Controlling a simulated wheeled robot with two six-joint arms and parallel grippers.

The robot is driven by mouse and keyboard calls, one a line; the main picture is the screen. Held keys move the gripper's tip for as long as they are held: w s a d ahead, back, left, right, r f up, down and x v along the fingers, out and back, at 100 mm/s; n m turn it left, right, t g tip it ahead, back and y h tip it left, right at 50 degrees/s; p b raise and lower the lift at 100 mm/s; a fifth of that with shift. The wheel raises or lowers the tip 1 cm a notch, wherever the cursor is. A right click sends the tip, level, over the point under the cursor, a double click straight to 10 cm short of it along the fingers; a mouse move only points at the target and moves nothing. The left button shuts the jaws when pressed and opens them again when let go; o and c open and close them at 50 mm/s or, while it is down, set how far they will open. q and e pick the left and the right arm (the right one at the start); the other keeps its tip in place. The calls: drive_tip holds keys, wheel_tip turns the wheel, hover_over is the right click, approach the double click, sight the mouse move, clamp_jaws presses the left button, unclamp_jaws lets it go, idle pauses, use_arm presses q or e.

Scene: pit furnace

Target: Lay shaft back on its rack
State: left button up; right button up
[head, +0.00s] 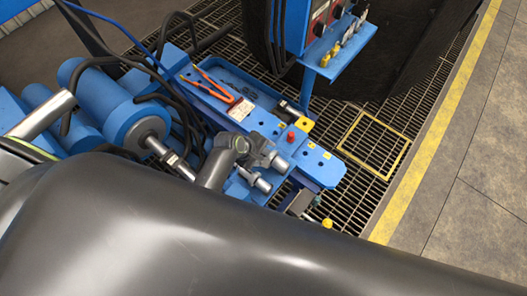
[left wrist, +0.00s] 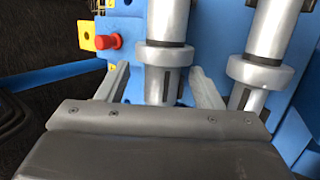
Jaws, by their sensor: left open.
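In the left wrist view, a silver shaft (left wrist: 165,57) with a wide collar lies between the fingers of my left gripper (left wrist: 160,72). The fingers stand apart, one on each side of the shaft's end. A second, similar silver shaft (left wrist: 265,72) lies to the right, outside the fingers. Blue structure (left wrist: 215,30) shows behind the shafts; whether they rest in it I cannot tell. In the head view, silver round parts (head: 259,182) show on the blue machine beside my grey wrist, and my arm hides much of that area. My right gripper is not in view.
Blue motors (head: 100,100) and black cables crowd the left. Open grating (head: 373,145) is at right.

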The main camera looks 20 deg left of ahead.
use_arm(q)
drive_tip(key=p+v, duration=0.2)
drive_tip(key=v, duration=1.5)
drive_tip(key=shift+r, duration=0.2)
drive_tip(key=shift+f, duration=0.1)
drive_tip(key=b+x, duration=0.2)
drive_tip(key=x, duration=1.5)
drive_tip(key=shift+f, duration=0.15)
drive_tip(key=shift+s, duration=0.1)
drive_tip(key=p+v, duration=0.2)
drive_tip(key=v, duration=1.6)
drive_tip(key=b+x, duration=0.2)
drive_tip(key=x, duration=1.6)
drive_tip(key=shift+f, duration=0.2)
drive_tip(key=shift+r, duration=0.75)
drive_tip(key=shift+f+b, duration=0.2)
drive_tip(key=shift+b, duration=0.25)
drive_tip(key=shift+r, duration=0.15)
